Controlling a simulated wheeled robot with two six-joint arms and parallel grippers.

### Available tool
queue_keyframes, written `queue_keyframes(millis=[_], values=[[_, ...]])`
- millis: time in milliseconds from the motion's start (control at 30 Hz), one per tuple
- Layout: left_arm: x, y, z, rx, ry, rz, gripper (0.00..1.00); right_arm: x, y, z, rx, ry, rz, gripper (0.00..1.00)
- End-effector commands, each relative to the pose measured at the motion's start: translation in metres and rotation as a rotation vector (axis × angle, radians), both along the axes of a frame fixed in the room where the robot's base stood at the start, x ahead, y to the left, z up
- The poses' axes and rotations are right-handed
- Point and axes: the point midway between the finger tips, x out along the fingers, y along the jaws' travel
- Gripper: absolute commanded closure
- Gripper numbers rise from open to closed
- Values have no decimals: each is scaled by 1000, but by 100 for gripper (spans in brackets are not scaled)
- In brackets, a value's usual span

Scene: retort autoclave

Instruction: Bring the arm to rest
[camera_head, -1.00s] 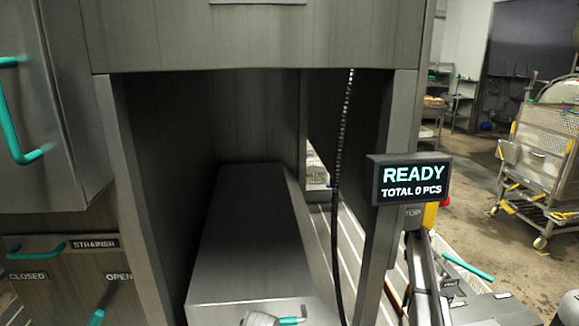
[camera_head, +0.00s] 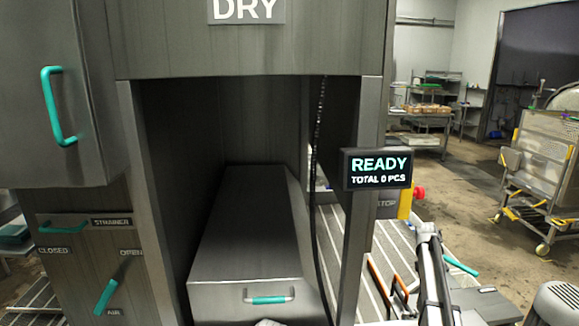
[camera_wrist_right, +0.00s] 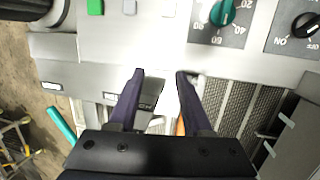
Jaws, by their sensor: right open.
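My right gripper (camera_wrist_right: 160,82) shows in the right wrist view with its two dark fingers apart. Nothing is between the fingertips. It points toward the lower edge of a grey control panel (camera_wrist_right: 160,50); I cannot tell whether it touches it. In the head view the right gripper cannot be made out. My left gripper is not seen in any view.
A cabinet with a DRY sign (camera_head: 246,10) has an open bay holding a grey box (camera_head: 250,230) with a teal handle (camera_head: 270,299). A READY display (camera_head: 377,169) and hanging black cable (camera_head: 317,150) are near. A wheeled cart (camera_head: 545,165) stands right; open floor lies around it.

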Motion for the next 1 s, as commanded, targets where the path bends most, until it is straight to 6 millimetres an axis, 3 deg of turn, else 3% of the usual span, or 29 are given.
queue_keyframes(millis=[367, 567, 667, 900, 1000], values=[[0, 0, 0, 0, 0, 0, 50, -34, 57, -2, 18, -42, 1, 50], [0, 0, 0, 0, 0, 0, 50, -69, 109, -4, 41, -84, -2, 50], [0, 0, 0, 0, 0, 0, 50, -96, 143, -5, 59, -110, -5, 50], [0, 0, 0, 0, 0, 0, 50, -185, 236, -7, 125, -188, -21, 50], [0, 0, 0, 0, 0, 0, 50, -219, 265, -7, 155, -213, -32, 50]])
